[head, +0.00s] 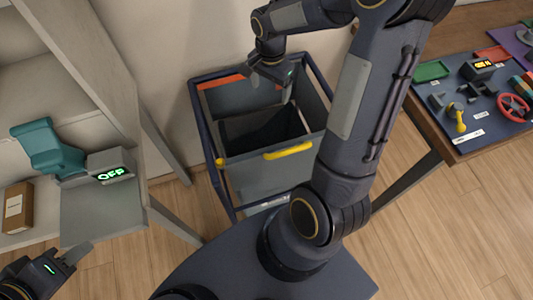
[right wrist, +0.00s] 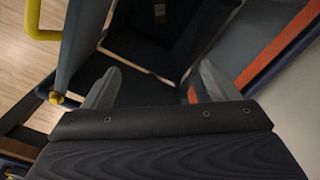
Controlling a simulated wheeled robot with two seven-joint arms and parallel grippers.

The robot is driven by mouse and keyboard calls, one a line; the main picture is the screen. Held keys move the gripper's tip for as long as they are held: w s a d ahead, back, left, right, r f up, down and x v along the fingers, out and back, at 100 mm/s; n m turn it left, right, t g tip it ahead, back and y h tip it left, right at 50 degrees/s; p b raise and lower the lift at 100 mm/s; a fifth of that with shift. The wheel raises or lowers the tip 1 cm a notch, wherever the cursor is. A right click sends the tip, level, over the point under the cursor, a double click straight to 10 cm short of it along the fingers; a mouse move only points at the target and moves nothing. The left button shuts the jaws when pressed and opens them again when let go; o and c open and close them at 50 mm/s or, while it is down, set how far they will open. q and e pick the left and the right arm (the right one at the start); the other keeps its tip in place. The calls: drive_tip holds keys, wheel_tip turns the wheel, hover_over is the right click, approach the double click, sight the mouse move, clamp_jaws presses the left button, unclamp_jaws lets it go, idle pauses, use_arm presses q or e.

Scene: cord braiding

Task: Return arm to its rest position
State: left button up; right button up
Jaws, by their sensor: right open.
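My right arm reaches up and across the head view. My right gripper (head: 271,86) hangs over the grey bin cart (head: 262,172) with its fingers apart. In the right wrist view the two fingers of the right gripper (right wrist: 159,85) are spread with nothing between them, and the dark bin inside (right wrist: 140,55) lies beyond. My left gripper (head: 76,254) is at the lower left, beside the front edge of the pale shelf. Only part of it shows, and I cannot tell whether its jaws are apart.
The cart has a yellow handle (head: 288,151). A shelf unit (head: 100,217) at left holds a teal device (head: 47,147), a box with a green OFF display (head: 111,174) and a brown box (head: 18,207). A wooden table (head: 440,128) at right bears a blue board with several parts.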

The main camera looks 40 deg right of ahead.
idle(0.4)
drive_tip(key=s+a+r+n+t+y+p, duration=0.1)
drive_tip(key=s+a+r+n+t+y, duration=0.1)
drive_tip(key=s+a+r+n, duration=0.4)
drive_tip(key=s+a+r+n+t+y+p, duration=0.1)
drive_tip(key=s+a+r+n+t+p, duration=0.1)
drive_tip(key=s+a+r+n, duration=0.5)
drive_tip(key=s+r+t, duration=0.1)
drive_tip(key=s, duration=0.3)
drive_tip(key=shift+s+t+y, duration=0.3)
drive_tip(key=shift+y, duration=0.1)
